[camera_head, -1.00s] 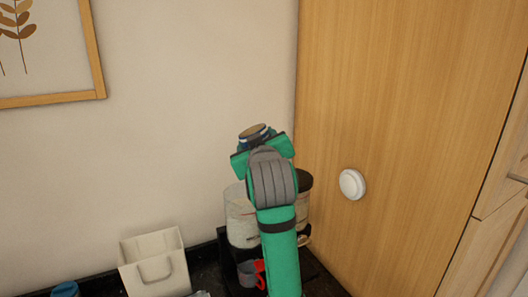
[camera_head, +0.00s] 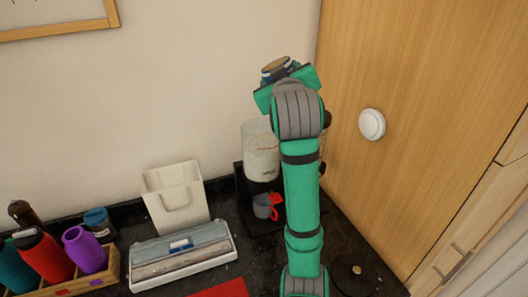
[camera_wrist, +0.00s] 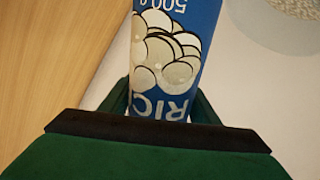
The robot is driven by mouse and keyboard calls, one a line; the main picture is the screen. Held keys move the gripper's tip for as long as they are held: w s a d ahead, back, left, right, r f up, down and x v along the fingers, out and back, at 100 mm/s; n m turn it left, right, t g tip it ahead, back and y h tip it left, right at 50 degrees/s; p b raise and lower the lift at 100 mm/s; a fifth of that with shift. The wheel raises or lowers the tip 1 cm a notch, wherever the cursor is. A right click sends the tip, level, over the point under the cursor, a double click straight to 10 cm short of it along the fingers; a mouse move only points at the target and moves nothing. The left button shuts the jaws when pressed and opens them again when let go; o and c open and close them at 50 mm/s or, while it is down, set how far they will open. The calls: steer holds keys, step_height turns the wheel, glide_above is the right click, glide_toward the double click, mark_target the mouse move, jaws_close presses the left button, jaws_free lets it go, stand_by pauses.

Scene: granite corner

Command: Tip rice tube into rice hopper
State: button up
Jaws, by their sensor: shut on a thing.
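The blue rice tube (camera_wrist: 180,50) has upside-down "RICE" and "500 g" lettering and a picture of white grains in the wrist view. My gripper (camera_wrist: 160,108) is shut on it, a dark green finger on each side. In the head view my gripper (camera_head: 288,88) is up in the air, above and slightly right of the hopper. The clear rice hopper (camera_head: 261,152), with pale grain inside, stands against the wall. Part of a clear vessel with grain (camera_wrist: 297,8) shows at the wrist view's upper right.
A dark-lidded container (camera_head: 327,120) is mostly behind my arm. A grey cup with red (camera_head: 264,205) sits below the hopper. A cream bin (camera_head: 176,200), a long clear-lidded box (camera_head: 182,255) and a wooden rack of bottles (camera_head: 107,268) stand left. A wooden cabinet (camera_head: 420,90) closes the right.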

steer(key=shift+d, duration=0.4)
steer(key=shift+w+d+f+n, duration=0.1)
steer(key=shift+w+d+n, duration=0.1)
steer(key=shift+d+n, duration=0.1)
steer(key=shift+w+a, duration=0.15)
steer(key=shift+s+a+n, duration=0.4)
steer(key=shift+s+a, duration=0.1)
steer(key=shift+s, duration=0.05)
steer(key=shift+d, duration=0.15)
steer(key=shift+d+h, duration=0.25)
steer(key=shift+h, duration=0.05)
